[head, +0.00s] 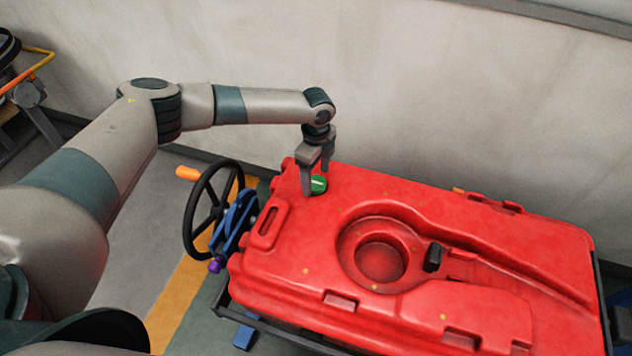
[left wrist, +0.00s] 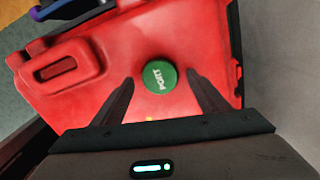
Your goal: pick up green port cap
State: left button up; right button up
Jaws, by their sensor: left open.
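The green port cap (head: 318,184) sits on the top of the red tank (head: 300,238), near its far left corner. In the left wrist view the round cap (left wrist: 160,76) shows white lettering that reads PORT. My left gripper (head: 317,178) points down over the cap with its fingers apart. In the left wrist view the fingers of this gripper (left wrist: 158,84) stand on either side of the cap, with a gap on both sides. The gripper holds nothing. In the head view one finger partly hides the cap. My right gripper is not in view.
A black handwheel (head: 206,210) with an orange handle stands left of the tank. The tank top has a round recess (head: 380,262) and a black latch-like part (head: 433,257). A pale wall (head: 450,100) rises close behind the tank. An orange-railed object (head: 32,68) stands far left.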

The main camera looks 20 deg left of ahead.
pick_arm(q)
jog(key=shift+f, duration=0.7)
jog(key=c, duration=1.3)
jog(key=shift+c, duration=0.2)
jog(key=shift+r, duration=0.45)
jog(key=r+b, duration=0.2)
jog(key=r, duration=0.1)
jog(key=shift+s+d+r, duration=0.1)
jog(key=shift+d+r, duration=0.05)
jog(key=shift+d, duration=0.2)
jog(key=s+d+r+b, duration=0.4)
jog(key=d+r, duration=0.3)
jog(key=d, duration=0.3)
jog(key=shift+d, duration=0.15)
